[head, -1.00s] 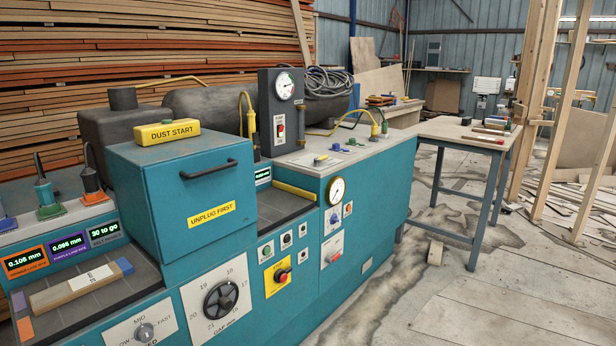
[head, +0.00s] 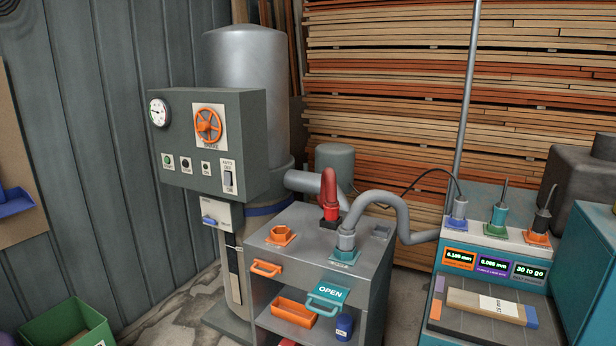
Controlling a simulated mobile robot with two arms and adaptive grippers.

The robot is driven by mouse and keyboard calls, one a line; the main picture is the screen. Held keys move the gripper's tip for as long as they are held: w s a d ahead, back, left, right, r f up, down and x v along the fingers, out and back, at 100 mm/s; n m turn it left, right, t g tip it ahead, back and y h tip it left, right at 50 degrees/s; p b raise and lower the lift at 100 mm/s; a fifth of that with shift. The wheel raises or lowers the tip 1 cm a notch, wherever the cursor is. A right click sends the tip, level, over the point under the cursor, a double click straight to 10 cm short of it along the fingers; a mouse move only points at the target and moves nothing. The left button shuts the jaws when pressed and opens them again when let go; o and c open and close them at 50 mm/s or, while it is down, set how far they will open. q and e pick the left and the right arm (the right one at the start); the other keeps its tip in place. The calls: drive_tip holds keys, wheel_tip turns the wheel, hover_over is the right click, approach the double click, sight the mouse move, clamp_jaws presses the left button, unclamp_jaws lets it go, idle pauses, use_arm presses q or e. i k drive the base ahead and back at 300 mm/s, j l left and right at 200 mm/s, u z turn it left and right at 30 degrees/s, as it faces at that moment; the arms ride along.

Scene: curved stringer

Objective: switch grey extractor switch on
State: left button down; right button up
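The grey extractor's control box (head: 212,150) shows at the left of the head view, fixed in front of a tall grey cylinder (head: 248,70). On the box's lower right is a pale plate with a dark rocker switch (head: 228,180) and small lettering beside it; its position is too small to tell. Several round buttons (head: 186,164) sit to its left, an orange handwheel (head: 208,125) is above, and a round gauge (head: 159,112) is at the upper left. Below the box is a white unit with a blue handle (head: 210,219). Neither gripper is in view.
A grey cabinet (head: 322,245) with hoses, an orange handle and a teal "OPEN" handle (head: 326,297) stands right of the extractor. A green bin (head: 68,325) is at the lower left. The teal machine (head: 585,262) is at the right. Some floor shows left of the extractor.

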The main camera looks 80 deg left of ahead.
sight(227, 182)
drive_tip(key=u, duration=2.9)
